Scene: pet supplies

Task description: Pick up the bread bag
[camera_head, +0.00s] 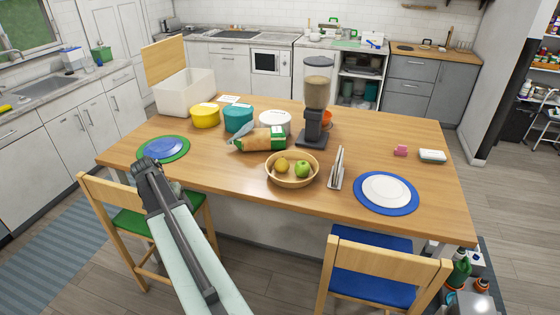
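The bread bag (262,141) lies on its side near the middle of the wooden table (220,172). It shows tan bread, a green and white end at the right, and a gathered clear end at the left. My gripper (147,164) is at the table's front left edge, in front of the blue plate. It is well to the left of the bag and apart from it. The fingers are small and dark, and I cannot tell whether they are open.
A wooden fruit bowl (277,182) stands in front of the bag, and a food dispenser (315,105) to its right. Yellow (205,117), teal (238,120) and white (275,124) canisters stand behind. Chairs (380,275) line the front.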

